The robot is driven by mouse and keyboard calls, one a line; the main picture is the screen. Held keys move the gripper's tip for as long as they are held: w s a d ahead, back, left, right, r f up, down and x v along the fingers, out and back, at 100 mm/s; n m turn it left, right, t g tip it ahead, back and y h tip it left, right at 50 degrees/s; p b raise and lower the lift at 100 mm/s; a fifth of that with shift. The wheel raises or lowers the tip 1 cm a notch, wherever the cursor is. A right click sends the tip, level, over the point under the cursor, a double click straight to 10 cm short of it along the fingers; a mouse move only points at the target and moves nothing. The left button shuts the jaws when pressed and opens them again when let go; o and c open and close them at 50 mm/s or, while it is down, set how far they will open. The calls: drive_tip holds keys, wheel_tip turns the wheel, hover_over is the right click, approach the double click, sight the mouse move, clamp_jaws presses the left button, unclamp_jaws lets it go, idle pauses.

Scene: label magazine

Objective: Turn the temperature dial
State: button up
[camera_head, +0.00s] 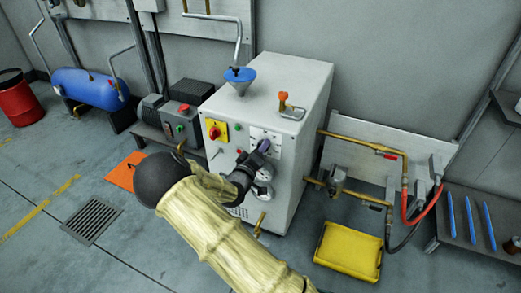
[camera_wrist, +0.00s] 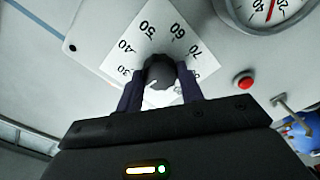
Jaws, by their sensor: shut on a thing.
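The temperature dial (camera_wrist: 160,70) is a dark round knob on a white scale plate (camera_wrist: 121,52) with black numbers such as 40, 50, 60 and 70. My gripper (camera_wrist: 162,88) is shut on the dial, with one dark finger on each side of it in the wrist view. In the head view my gripper (camera_head: 262,148) is at the front panel of the white cabinet (camera_head: 290,73), and my arm and gripper hide most of the dial there. Part of the scale is covered by the fingers.
A round gauge (camera_wrist: 268,8) and a red button (camera_wrist: 243,80) sit close to the dial. A yellow plate with a red switch (camera_head: 215,131) is on the cabinet's left. Brass pipes (camera_head: 365,143) run at right. A yellow case (camera_head: 348,251) lies on the floor.

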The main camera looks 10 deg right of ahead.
drive_tip(key=shift+s+f+m+b, duration=0.1)
drive_tip(key=shift+m+b, duration=1.45)
drive_tip(key=shift+m, duration=5.65)
drive_tip(key=o, duration=1)
